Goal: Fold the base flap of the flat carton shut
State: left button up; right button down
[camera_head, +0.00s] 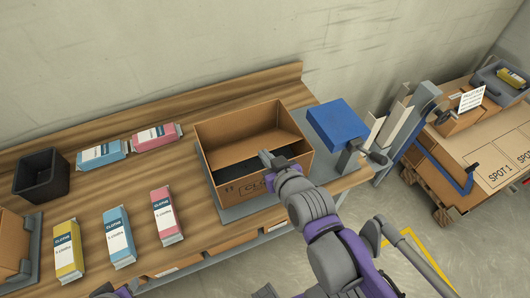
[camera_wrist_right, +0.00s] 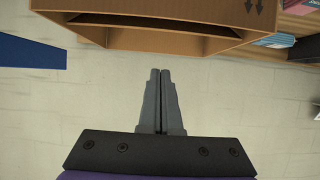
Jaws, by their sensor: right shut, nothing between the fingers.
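The brown carton (camera_head: 238,188) stands opened out into a box shape on a grey plate at the right end of the bench, with a dark area inside at its bottom. It also shows at the top of the right wrist view (camera_wrist_right: 150,38), with brown panels around a narrow darker opening. I cannot clearly tell which panel is the base flap. My right gripper (camera_head: 265,157) is shut and empty. In the head view it overlaps the carton's near side. In the right wrist view its fingertips (camera_wrist_right: 160,72) lie below the carton's edge, apart from it in the picture.
A blue panel (camera_head: 338,124) on a stand is right of the carton. Blue, pink and yellow cloth packs (camera_head: 117,237) and a black bin (camera_head: 41,175) stand on the bench to the left. A cart with a carton top marked SPOT (camera_head: 480,165) stands at far right.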

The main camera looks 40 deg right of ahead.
jog(key=w+d+r+g+y+b, duration=0.1)
jog(key=w+d+r+g+y, duration=0.1)
jog(key=w+r+g, duration=0.55)
jog(key=g+b, duration=0.1)
jog(key=g, duration=0.3)
send_over(255, 152)
jog(key=w, duration=0.2)
jog(key=shift+t, duration=0.25)
jog(key=f, duration=1)
jog(key=shift+s+d, duration=0.1)
jog(key=shift+d, duration=0.1)
jog(key=shift+s+a+f, duration=0.2)
jog(key=shift+s+f, duration=0.55)
jog(key=shift+f, duration=0.2)
pick_arm(q)
jog(key=shift+s+f, duration=0.2)
jog(key=shift+f, duration=0.5)
jog(key=shift+s+f, duration=0.2)
jog(key=shift+f, duration=0.45)
pick_arm(e)
jog(key=shift+s+a+f, duration=0.1)
jog(key=shift+s+f, duration=0.35)
jog(key=shift+f, duration=0.1)
